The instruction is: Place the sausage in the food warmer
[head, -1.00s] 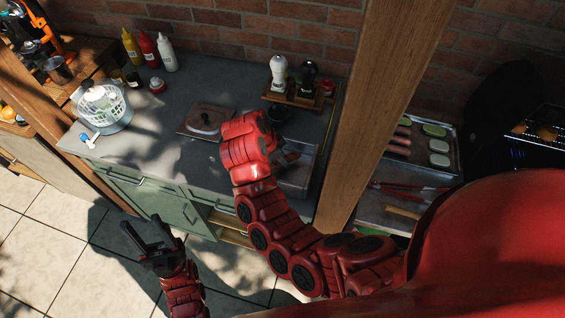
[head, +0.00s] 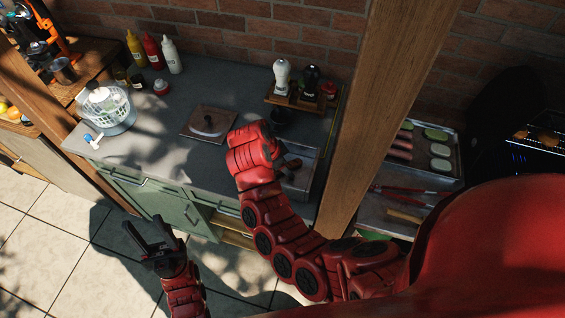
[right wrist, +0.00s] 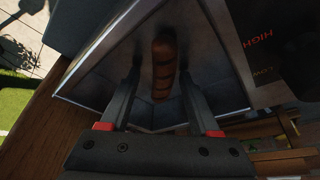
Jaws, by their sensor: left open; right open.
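The sausage (right wrist: 163,66), brown with dark grill marks, lies in a shiny metal pan in the right wrist view. The pan belongs to the food warmer (right wrist: 222,84), whose dark panel reads HIGH and LOW. My right gripper (right wrist: 160,84) is open, its fingers on either side of the sausage with gaps showing. In the head view the food warmer (head: 301,184) stands at the counter's right end, partly hidden by my right wrist. Brown shapes show inside it. My left gripper (head: 150,238) is open and empty above the floor, in front of the counter.
A lid-like plate with a handle (head: 208,122) lies mid-counter. A salad spinner (head: 105,107) and sauce bottles (head: 152,52) stand left. A shaker rack (head: 295,97) is behind the warmer. A wooden post (head: 385,105) rises right of it, with a food tray (head: 432,158) beyond.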

